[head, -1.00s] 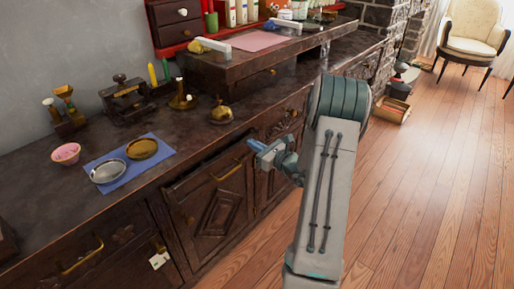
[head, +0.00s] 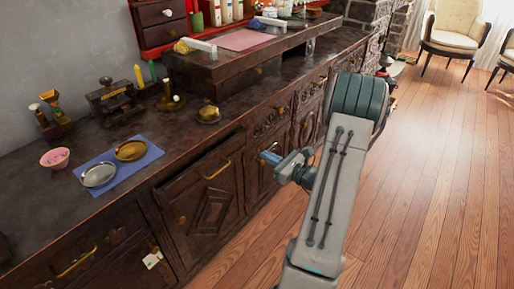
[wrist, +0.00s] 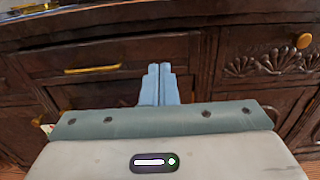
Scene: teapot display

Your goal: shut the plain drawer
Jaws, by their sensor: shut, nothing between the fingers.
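The plain drawer (head: 201,178) is in the cabinet under the dark counter. It has a smooth dark front and a brass bar handle (head: 217,170). A dark gap shows above its front, so it stands out a little. In the wrist view the plain drawer (wrist: 130,56) fills the upper left and middle, its handle left of the fingers. My gripper (head: 266,156) is shut and empty, with blue fingertips. In the head view it is right of the drawer. In the wrist view my gripper (wrist: 160,70) points toward the drawer's right part; I cannot tell whether it touches.
A carved drawer (wrist: 270,60) with a brass knob is to the right. Another drawer handle (head: 76,262) is at the lower left. A blue mat (head: 122,176) with two round dishes lies on the counter. The wooden floor (head: 430,200) at the right is clear.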

